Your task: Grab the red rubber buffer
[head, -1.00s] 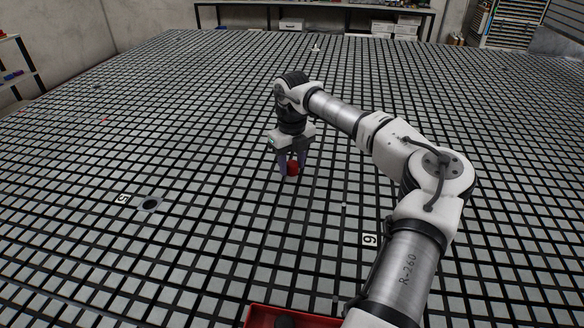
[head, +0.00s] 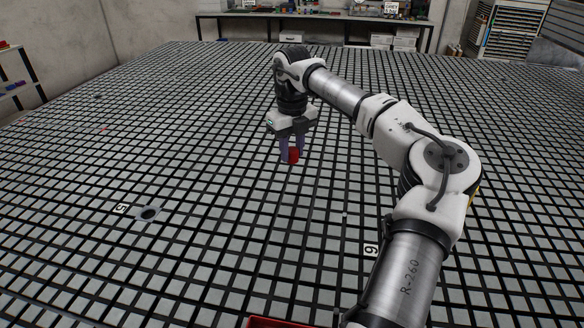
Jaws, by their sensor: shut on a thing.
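The red rubber buffer (head: 293,155) is a small red cylinder between the purple fingers of my gripper (head: 291,152). My gripper points down over the middle of the grid table and is shut on the buffer. The buffer appears to be held above the table surface, but the exact gap is hard to tell. The fingers hide part of its sides.
The grid table (head: 200,255) is wide and mostly clear around my gripper. A round dark hole (head: 149,213) lies at the left near a number plate. A red tray (head: 280,322) shows at the bottom edge. A workbench (head: 330,17) stands at the back.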

